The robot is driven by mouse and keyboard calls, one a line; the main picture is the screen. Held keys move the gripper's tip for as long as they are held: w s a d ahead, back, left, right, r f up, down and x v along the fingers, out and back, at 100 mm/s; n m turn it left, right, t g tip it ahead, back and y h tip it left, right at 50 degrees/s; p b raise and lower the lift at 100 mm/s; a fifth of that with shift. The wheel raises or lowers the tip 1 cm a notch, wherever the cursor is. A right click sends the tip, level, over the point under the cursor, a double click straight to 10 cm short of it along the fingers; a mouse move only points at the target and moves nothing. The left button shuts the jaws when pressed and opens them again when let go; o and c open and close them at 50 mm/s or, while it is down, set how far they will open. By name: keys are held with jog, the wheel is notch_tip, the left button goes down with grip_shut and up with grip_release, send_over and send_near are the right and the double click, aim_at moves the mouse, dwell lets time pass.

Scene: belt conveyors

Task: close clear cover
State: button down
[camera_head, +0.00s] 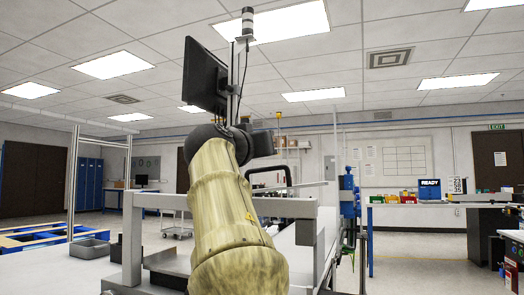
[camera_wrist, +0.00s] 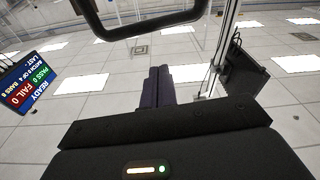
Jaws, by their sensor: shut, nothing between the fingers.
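My gripper (camera_wrist: 158,86) shows in the wrist view with its two dark fingers together and nothing between them. The fingers point up the picture, against the ceiling. A black bar handle (camera_wrist: 150,30) with rounded corners crosses the top of the wrist view, beyond the fingertips and apart from them in the picture. A similar black curved handle (camera_head: 271,165) shows in the head view, just right of and below my dark wrist. I cannot make out the clear panel of the cover or tell how far open it is. My arm hides much of the station in the head view.
A grey frame (camera_head: 131,235) stands around the station. A black monitor (camera_head: 205,76) and a signal lamp (camera_head: 248,25) rise above my wrist. A lit status screen (camera_wrist: 25,82) is at the left of the wrist view. A blue-legged table (camera_head: 410,206) with bins stands right.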

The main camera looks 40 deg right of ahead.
jog(key=b+v, duration=0.2)
jog(key=v, duration=0.6)
jog(key=shift+b, duration=0.35)
jog(key=shift+a+f, duration=0.1)
jog(key=shift+f, duration=0.1)
